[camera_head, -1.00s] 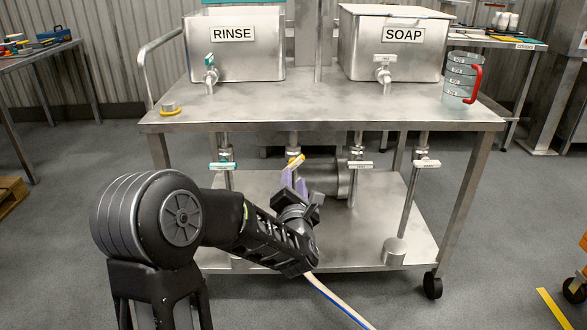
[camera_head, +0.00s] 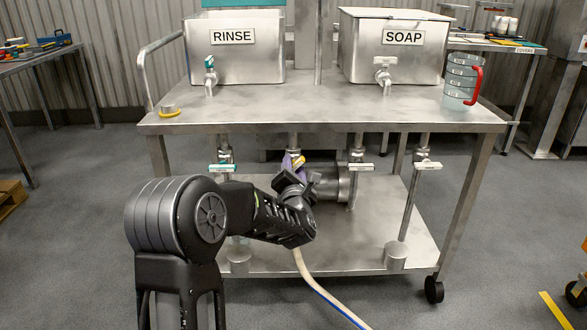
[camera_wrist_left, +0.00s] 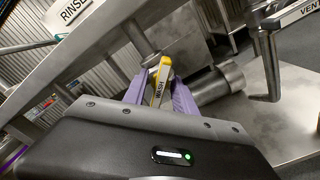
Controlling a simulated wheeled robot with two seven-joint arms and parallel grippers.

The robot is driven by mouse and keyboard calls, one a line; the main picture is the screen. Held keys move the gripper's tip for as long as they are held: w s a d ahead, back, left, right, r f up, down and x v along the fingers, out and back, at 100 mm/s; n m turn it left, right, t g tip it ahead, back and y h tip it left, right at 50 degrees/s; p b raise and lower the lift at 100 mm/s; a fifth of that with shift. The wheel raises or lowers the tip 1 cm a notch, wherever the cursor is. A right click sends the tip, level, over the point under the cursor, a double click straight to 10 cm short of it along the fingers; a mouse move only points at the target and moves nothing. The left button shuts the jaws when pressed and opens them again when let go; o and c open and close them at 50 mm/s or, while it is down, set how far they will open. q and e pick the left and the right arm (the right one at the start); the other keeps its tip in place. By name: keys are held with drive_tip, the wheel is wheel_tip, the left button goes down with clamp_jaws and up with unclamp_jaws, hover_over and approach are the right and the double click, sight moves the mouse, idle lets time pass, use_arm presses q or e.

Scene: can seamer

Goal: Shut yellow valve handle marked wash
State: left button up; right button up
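The yellow valve handle marked WASH (camera_wrist_left: 160,85) shows between my left gripper's two purple fingers in the left wrist view. In the head view only a small part of the yellow handle (camera_head: 300,162) shows, under the cart's top, with my gripper covering the rest. My left gripper (camera_head: 290,164) is at the handle; it also shows in the left wrist view (camera_wrist_left: 158,98). Its fingers stand apart, one on each side of the handle. I cannot tell whether either finger touches it. My right gripper is in neither view.
A teal valve handle (camera_head: 222,168) is left of the yellow one, and white handles (camera_head: 361,167) are to the right. A steel cylinder (camera_head: 330,183) lies behind my gripper. The cart top (camera_head: 320,105) is above, the lower shelf (camera_head: 345,255) below. A pale hose (camera_head: 318,285) hangs below my arm.

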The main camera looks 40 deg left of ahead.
use_arm(q)
clamp_jaws()
idle(0.3)
drive_tip(key=shift+m, duration=0.3)
drive_tip(key=shift+m+b, duration=0.55)
drive_tip(key=shift+m, duration=0.05)
drive_tip(key=shift+m+b, duration=0.4)
drive_tip(key=shift+m, duration=0.7)
drive_tip(key=m, duration=0.5)
drive_tip(key=shift+o, duration=0.2)
unclamp_jaws()
